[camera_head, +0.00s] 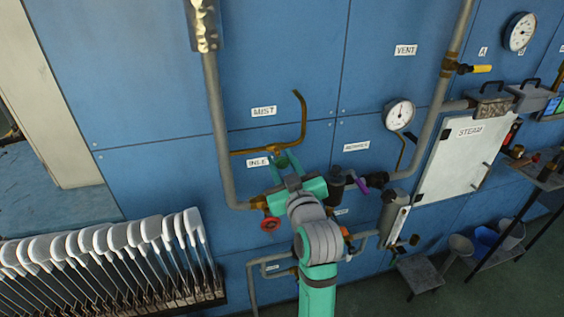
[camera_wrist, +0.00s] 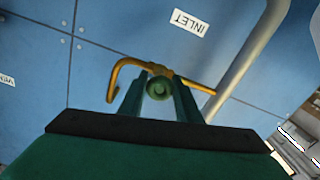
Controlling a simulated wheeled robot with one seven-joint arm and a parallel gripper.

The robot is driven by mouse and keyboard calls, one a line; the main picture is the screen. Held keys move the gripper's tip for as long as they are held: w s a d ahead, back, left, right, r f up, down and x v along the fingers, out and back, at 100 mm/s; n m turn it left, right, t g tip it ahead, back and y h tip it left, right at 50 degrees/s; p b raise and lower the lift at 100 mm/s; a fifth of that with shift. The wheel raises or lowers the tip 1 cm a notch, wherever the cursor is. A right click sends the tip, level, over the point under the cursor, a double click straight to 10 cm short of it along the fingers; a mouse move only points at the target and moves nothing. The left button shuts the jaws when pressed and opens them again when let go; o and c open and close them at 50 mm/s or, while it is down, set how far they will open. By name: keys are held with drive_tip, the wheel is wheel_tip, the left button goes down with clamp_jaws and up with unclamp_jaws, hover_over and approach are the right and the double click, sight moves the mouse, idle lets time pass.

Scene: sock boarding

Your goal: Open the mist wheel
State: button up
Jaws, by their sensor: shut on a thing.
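The mist wheel (camera_wrist: 159,88) is a small, round, dull green piece on the thin brass pipe, seen end-on in the wrist view. In the head view the brass pipe (camera_head: 303,110) runs beneath the "MIST" label (camera_head: 263,112), and my gripper mostly hides the wheel. My green gripper (camera_head: 283,160) reaches up to the wall there. Its two fingers stand on either side of the wheel and are shut on it. How far the wheel is turned cannot be told.
A red wheel (camera_head: 270,224) sits on the pipe just below my gripper. A thick grey pipe (camera_head: 219,130) runs down on the left. A gauge (camera_head: 399,114) and a purple-handled valve (camera_head: 376,180) are to the right. A rack of white sock boards (camera_head: 110,245) stands at lower left.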

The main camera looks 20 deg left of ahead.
drive_tip(key=shift+f, duration=0.15)
drive_tip(key=o, duration=1.1)
drive_tip(key=shift+c, duration=0.2)
drive_tip(key=v, duration=1)
drive_tip(key=shift+s+d, duration=0.25)
drive_tip(key=shift+s, duration=0.1)
